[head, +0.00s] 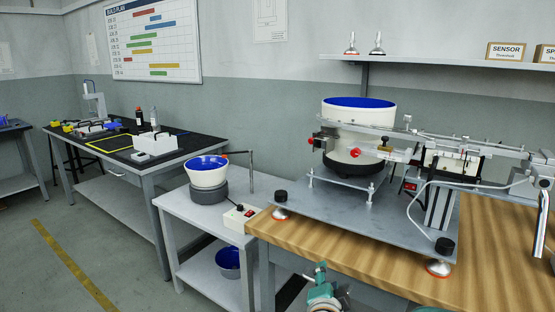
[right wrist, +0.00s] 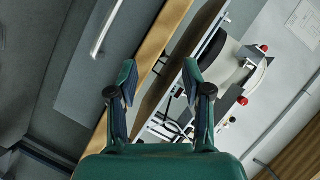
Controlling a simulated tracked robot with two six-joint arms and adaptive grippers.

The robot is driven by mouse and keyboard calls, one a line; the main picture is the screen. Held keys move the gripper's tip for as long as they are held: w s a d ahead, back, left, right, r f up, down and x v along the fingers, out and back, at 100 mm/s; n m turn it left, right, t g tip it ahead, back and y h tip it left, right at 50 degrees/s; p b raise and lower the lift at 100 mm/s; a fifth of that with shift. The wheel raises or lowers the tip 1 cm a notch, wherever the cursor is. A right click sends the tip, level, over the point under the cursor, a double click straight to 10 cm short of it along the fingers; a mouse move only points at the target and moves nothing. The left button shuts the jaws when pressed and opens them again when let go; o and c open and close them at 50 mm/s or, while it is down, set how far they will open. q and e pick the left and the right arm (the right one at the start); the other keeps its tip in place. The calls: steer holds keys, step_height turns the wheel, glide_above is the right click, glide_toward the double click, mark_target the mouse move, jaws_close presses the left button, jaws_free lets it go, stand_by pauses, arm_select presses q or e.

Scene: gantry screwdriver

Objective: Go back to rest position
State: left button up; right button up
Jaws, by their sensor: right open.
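My right gripper (head: 320,272) shows at the bottom of the head view, in front of the wooden bench's front edge and below its top. In the right wrist view its two green and black fingers (right wrist: 158,85) stand apart with nothing between them. It is open and empty, and appears clear of the bench. My left gripper is in neither view.
The wooden bench (head: 385,275) carries a metal plate with a white feeder bowl (head: 345,112) and rail. A silver tool (head: 541,225) hangs at the right edge. A grey side table (head: 175,207) holds a smaller blue-lined bowl (head: 207,172). Floor is open at left.

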steer(key=s+d+f+n+g+y, duration=0.1)
steer(key=s+f+n+g+y, duration=0.25)
steer(key=f, duration=0.85)
steer(key=s+d+f+n+g+y, duration=0.1)
steer(key=s+f+n+g, duration=0.25)
steer(key=s+f, duration=0.65)
steer(key=s+a+f+n+g+y, duration=0.1)
steer(key=s+f+n+g, duration=0.25)
steer(key=s+f, duration=0.5)
steer(key=s+f+n+g+y, duration=0.2)
steer(key=s+f+g, duration=0.25)
steer(key=s, duration=0.65)
step_height(320, 180, up, 24)
steer(key=w+p, duration=0.1)
steer(key=p, duration=2.4)
steer(key=shift+r+t, duration=0.25)
steer(key=shift+t, duration=0.15)
steer(key=shift+m, duration=0.25)
steer(key=shift+c, duration=0.8)
steer(key=shift+f, duration=0.1)
